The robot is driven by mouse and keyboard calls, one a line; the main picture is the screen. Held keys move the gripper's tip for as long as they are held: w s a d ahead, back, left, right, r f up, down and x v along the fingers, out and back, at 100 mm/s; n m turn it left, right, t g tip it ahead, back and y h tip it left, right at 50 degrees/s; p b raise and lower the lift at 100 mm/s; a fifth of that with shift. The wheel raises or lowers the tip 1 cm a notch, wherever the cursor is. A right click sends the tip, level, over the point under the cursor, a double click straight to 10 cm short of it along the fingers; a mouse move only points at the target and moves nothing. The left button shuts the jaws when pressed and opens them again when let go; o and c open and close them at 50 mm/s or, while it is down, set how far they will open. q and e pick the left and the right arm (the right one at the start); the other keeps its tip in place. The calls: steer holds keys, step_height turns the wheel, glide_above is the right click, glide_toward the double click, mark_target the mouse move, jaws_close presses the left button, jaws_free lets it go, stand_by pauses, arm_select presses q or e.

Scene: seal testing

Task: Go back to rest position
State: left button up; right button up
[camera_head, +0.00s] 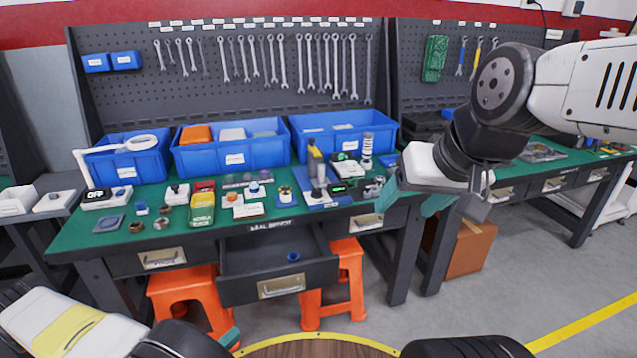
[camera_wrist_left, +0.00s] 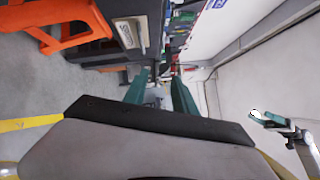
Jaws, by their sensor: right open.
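My left gripper (camera_head: 230,338) is low at the bottom left of the head view, in front of the bench and apart from it; only a teal fingertip shows there. In the left wrist view its two teal fingers (camera_wrist_left: 159,78) stand apart with nothing between them. My right gripper (camera_head: 414,202) hangs at the right of the head view, in front of the bench's right end. Its teal fingers are spread and empty.
The green-topped bench (camera_head: 115,235) holds blue bins (camera_head: 231,157) and several small parts. Orange stools (camera_head: 348,280) stand below. Grey floor at the right (camera_head: 520,290) is clear.

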arm_select(q)
steer(key=w+d+r+m+g, duration=0.1)
steer(key=d+r+m+g, duration=0.1)
steer(key=r+m+g, duration=0.8)
steer(key=w+d+r+m+g, duration=0.25)
steer(key=r+m+g, duration=0.25)
steer(key=r+m, duration=0.9)
steer(key=s+d+r+m+t+y, duration=0.1)
steer(key=s+r+m+t+y, duration=0.1)
steer(key=r+m, duration=0.4)
steer(key=s+d+r+m+t+y, duration=0.2)
steer(key=r+m, duration=0.4)
steer(key=r, duration=0.3)
steer(key=s+d+r+m+t+y, duration=0.1)
steer(key=s+r+m+t+y, duration=0.1)
steer(key=s+r+m+y, duration=0.2)
step_height(320, 180, up, 4)
steer(key=m+y, duration=0.2)
steer(key=m, duration=0.1)
steer(key=shift+s+d+f, duration=0.2)
steer(key=shift+s+f, duration=0.05)
